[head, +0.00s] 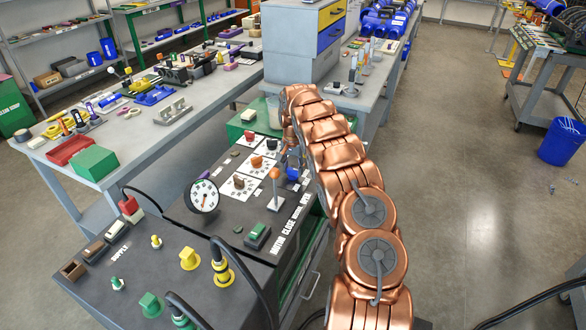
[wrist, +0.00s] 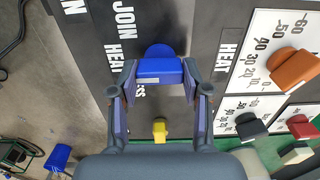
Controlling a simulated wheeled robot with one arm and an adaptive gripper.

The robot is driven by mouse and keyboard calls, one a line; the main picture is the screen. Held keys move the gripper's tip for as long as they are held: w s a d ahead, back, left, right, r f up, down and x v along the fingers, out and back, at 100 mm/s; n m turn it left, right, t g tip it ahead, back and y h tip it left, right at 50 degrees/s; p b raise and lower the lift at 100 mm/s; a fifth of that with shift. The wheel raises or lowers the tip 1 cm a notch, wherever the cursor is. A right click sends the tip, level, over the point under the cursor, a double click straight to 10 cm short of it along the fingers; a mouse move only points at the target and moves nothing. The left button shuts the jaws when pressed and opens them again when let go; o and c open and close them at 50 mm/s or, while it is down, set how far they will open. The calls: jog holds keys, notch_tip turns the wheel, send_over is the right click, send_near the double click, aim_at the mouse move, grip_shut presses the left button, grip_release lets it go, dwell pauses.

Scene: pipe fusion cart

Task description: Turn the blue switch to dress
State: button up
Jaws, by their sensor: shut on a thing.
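The blue switch (wrist: 160,67) is a blue knob with a rounded top, on the dark panel in the wrist view. My gripper (wrist: 160,78) has one finger on each side of it and is shut on it. White labels reading JOIN and HEAT stand near the switch; a third label just below it shows only its last letters, "ss", the rest hidden by my left finger. In the head view the blue switch (head: 293,174) shows beside my copper arm, at the right edge of the cart panel. My gripper is mostly hidden there by the arm.
Right of the switch are dial plates with an orange knob (wrist: 296,69), a black knob (wrist: 250,127) and a red knob (wrist: 300,126). A yellow part (wrist: 159,129) lies below it. A lever with an orange ball (head: 275,174) and a round gauge (head: 203,195) stand on the cart.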

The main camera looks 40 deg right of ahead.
jog(key=shift+c, duration=0.6)
jog(key=shift+a+f+n+b, duration=0.1)
jog(key=shift+f+n+b, duration=0.05)
jog(key=shift+n+b, duration=0.35)
jog(key=shift+b, duration=0.4)
jog(key=n+b, duration=0.2)
jog(key=shift+f+n, duration=0.1)
jog(key=shift+n, duration=0.2)
jog(key=n+b, duration=0.3)
jog(key=shift+r+n+b, duration=0.2)
jog(key=shift+n+b, duration=0.45)
jog(key=shift+n, duration=1.05)
